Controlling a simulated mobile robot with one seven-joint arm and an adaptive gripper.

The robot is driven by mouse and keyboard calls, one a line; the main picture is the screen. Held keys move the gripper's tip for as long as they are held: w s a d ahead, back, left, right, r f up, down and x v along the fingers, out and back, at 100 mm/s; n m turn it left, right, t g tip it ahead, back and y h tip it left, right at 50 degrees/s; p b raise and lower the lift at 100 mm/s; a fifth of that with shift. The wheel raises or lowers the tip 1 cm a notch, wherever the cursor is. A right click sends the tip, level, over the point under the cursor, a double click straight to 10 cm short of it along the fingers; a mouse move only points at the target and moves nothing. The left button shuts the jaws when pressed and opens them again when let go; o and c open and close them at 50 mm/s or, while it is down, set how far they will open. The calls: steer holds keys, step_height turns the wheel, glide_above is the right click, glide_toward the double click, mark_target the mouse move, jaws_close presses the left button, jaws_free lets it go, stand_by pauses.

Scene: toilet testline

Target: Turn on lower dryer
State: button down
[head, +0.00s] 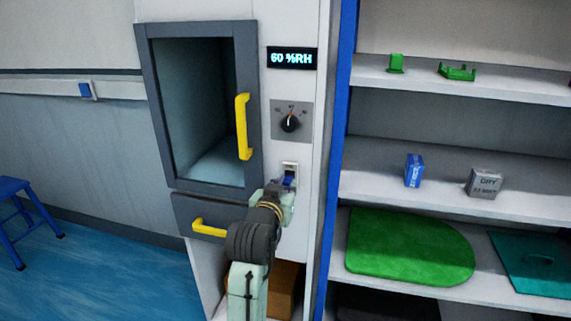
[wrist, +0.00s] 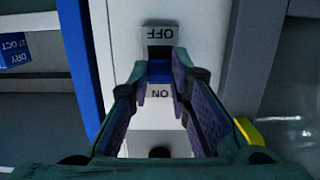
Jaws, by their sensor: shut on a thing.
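The dryer cabinet (head: 313,120) is white, with a small switch plate (head: 290,167) below its dial. The blue switch lever (wrist: 159,70) sits in a dark slot between an OFF label (wrist: 160,32) and an ON label (wrist: 160,94), both upside down in the wrist view. The blue part lies at the ON label's side of the slot, with the dark gap towards OFF. My gripper (wrist: 159,78) reaches the plate, its two fingertips on either side of the lever and shut on it. In the head view, my gripper (head: 285,187) partly hides the lever.
A humidity display (head: 292,58) reads 60 %RH above a black dial (head: 290,122). A glass-fronted chamber (head: 200,110) and a drawer (head: 195,215), both with yellow handles, are at the left. Shelves (head: 450,95) with small boxes stand right, behind a blue post (head: 337,130).

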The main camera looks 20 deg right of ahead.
steer(key=r+g+y+p, duration=0.1)
steer(key=g+p, duration=0.1)
steer(key=shift+w+r+p, duration=0.1)
steer(key=shift+r+p, duration=0.2)
steer(key=shift+p, duration=0.05)
steer(key=shift+w+d+r+g+y, duration=0.1)
steer(key=shift+d+g+y, duration=0.05)
steer(key=shift+g+y, duration=0.75)
steer(key=c, duration=1.5)
jaws_free()
steer(key=shift+v, duration=6)
